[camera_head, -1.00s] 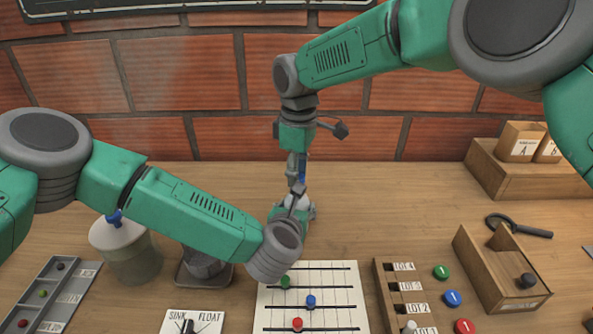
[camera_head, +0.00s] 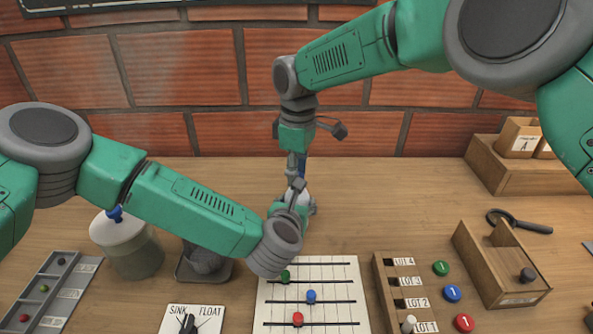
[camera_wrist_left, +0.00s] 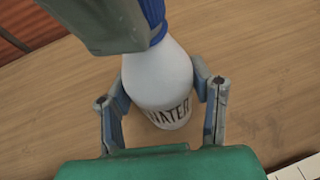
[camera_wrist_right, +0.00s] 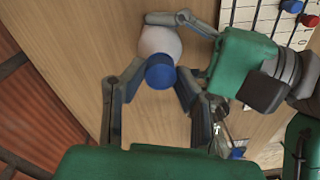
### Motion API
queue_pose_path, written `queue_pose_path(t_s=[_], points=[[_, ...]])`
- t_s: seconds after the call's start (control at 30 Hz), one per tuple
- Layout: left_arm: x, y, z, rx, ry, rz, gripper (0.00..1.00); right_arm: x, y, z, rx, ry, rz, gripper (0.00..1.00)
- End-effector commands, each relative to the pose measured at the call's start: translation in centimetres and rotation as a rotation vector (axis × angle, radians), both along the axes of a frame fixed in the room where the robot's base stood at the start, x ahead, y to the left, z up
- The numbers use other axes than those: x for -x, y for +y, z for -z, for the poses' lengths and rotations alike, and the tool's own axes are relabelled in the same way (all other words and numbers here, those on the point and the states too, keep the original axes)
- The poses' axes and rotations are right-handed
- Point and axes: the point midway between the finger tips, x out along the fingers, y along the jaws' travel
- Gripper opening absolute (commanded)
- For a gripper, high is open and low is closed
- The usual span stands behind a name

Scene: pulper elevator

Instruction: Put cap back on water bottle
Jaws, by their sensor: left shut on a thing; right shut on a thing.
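The white water bottle (camera_wrist_left: 160,80), lettered WATER, stands on the table in the left wrist view. My left gripper (camera_head: 296,203) is shut around its body, one finger on each side. The blue cap (camera_wrist_right: 160,72) is at the top of the bottle, in line with it, in the right wrist view. My right gripper (camera_wrist_right: 158,82) is shut on this cap from above. In the left wrist view the right gripper hides part of the cap. Whether the cap is seated on the neck or just over it, I cannot tell.
The lined board (camera_head: 338,283) with coloured pieces lies in front of the bottle. A lidded jar (camera_head: 130,250) and a dark grey bowl (camera_head: 205,262) stand to the left. The slotted lot rack (camera_head: 388,300) and a wooden tray (camera_head: 500,265) are at right.

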Motion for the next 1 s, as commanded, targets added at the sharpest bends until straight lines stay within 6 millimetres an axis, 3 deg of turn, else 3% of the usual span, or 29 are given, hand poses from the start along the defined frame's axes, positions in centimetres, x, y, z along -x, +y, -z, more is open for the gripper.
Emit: queue_pose_path(t_s=[0.17, 0.5, 0.87, 0.93, 0.97, 1.0], points=[[0.09, -0.04, 0.15, 0.000, 0.003, 0.002, 0.00, 0.01, -0.03, -0.02, 0.003, 0.001, 0.131, 0.17], [0.10, -0.02, 0.15, 0.000, 0.004, 0.001, 0.00, 0.08, 0.08, 0.02, 0.001, 0.011, 0.772, 0.17], [0.09, -0.01, 0.16, -0.001, 0.004, 0.001, 0.00, 0.11, 0.18, 0.00, -0.002, 0.015, 0.851, 0.17], [0.10, -0.01, 0.17, -0.001, 0.004, 0.001, 0.00, 0.11, 0.19, 0.00, -0.002, 0.015, 0.850, 0.39], [0.10, -0.02, 0.17, -0.001, 0.004, 0.001, 0.00, 0.10, 0.19, 0.00, -0.002, 0.015, 0.850, 0.46], [0.10, -0.01, 0.17, -0.001, 0.004, 0.001, 0.00, 0.09, 0.17, 0.00, -0.002, 0.014, 0.850, 0.46]])
